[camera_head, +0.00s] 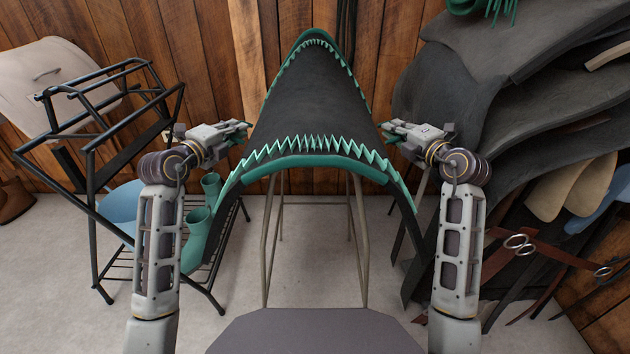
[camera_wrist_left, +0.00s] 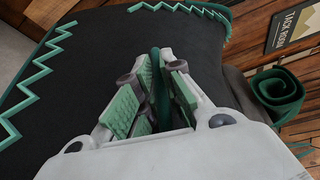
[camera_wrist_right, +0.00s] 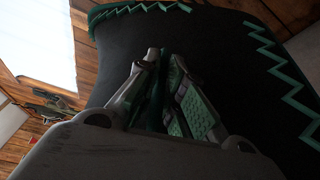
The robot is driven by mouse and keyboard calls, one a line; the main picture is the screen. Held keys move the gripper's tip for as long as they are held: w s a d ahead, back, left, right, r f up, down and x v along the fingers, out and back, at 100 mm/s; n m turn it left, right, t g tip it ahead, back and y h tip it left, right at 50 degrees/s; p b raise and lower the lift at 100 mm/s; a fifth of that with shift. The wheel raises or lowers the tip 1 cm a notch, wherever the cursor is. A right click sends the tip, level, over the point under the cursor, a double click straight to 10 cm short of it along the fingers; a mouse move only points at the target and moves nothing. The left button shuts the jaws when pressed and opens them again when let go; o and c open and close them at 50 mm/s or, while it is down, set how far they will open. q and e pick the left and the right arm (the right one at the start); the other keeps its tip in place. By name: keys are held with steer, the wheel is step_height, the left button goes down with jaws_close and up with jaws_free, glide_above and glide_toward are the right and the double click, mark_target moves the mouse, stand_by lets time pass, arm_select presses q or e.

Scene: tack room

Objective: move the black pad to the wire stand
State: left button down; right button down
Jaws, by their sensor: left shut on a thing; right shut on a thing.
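The black pad (camera_head: 318,95) with zigzag green trim arches in the middle of the head view, its sides hanging down. My left gripper (camera_head: 243,130) is shut on its left side, and my right gripper (camera_head: 388,132) is shut on its right side. The pad also fills much of the left wrist view (camera_wrist_left: 95,60) and right wrist view (camera_wrist_right: 215,45). A stand with thin pale metal legs (camera_head: 269,245) is below the pad; whether the pad touches it is hidden. A black wire frame stand (camera_head: 91,170) stands at the left.
Large dark pads (camera_head: 500,80) are stacked at the right, with a brown strap (camera_head: 545,250) hanging below. A wooden wall (camera_head: 225,50) closes the back.

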arm_select(q)
steer(key=shift+f, duration=0.15)
arm_select(e)
steer(key=shift+f, duration=0.15)
stand_by(0.4)
arm_select(q)
steer(key=c, duration=1.5)
jaws_free()
arm_select(e)
steer(key=c, duration=1.5)
jaws_free()
arm_select(q)
steer(key=shift+s, duration=0.1)
steer(key=shift+v, duration=5.9)
arm_select(e)
steer(key=shift+r, duration=0.2)
steer(key=shift+s, duration=0.15)
steer(key=shift+v, duration=5.85)
steer(key=shift+d, duration=0.1)
